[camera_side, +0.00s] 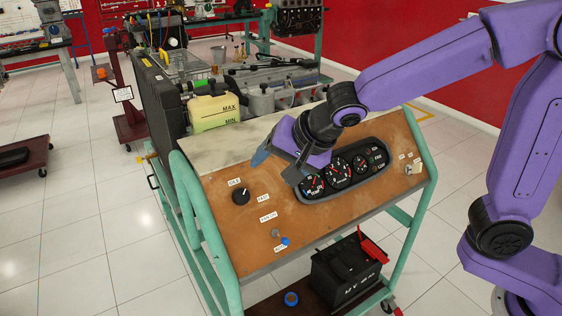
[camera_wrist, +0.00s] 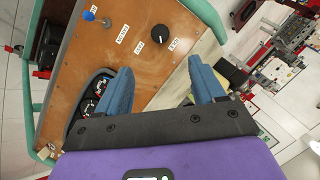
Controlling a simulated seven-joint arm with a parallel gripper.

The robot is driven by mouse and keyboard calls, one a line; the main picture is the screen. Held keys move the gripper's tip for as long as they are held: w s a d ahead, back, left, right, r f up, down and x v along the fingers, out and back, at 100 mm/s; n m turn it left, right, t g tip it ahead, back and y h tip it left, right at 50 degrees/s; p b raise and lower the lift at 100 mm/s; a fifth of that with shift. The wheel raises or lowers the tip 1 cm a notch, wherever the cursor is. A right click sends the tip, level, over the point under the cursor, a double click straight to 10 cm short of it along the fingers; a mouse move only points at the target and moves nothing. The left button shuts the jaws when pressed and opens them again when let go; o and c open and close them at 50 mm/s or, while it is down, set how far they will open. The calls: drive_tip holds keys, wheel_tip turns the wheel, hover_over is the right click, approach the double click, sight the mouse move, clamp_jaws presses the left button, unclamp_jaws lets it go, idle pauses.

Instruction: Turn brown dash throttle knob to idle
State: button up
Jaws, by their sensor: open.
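The throttle knob (camera_side: 240,197) is a round black dial with a white pointer mark, on the left of the brown dash panel (camera_side: 225,225). An IDLE label (camera_side: 234,182) is above it and a FAST label (camera_side: 263,198) is at its right. The pointer seems to face between the two labels; its exact angle is too small to tell. In the wrist view the knob (camera_wrist: 159,35) lies beyond the fingertips, roughly centred between them. My gripper (camera_side: 277,166) has blue fingers spread apart and empty, above the panel and apart from the knob. The open fingers also show in the wrist view (camera_wrist: 160,67).
A gauge cluster (camera_side: 345,170) sits on the panel right of the knob, partly under my gripper. A blue-tipped switch (camera_side: 284,240) is near the front edge. A yellowish fluid tank (camera_side: 214,112) stands behind the panel. A black battery (camera_side: 345,272) sits below.

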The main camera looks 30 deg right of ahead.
drive_tip(key=shift+s+d+r, duration=0.15)
drive_tip(key=shift+s+r, duration=0.25)
drive_tip(key=shift+r, duration=0.1)
drive_tip(key=m+t+h, duration=0.3)
drive_tip(key=t+h, duration=0.3)
drive_tip(key=h, duration=0.1)
approach(243, 195)
drive_tip(key=x, duration=0.8)
drive_tip(key=shift+f, duration=0.1)
idle(0.3)
drive_tip(key=c, duration=1.1)
drive_tip(key=shift+o, duration=0.3)
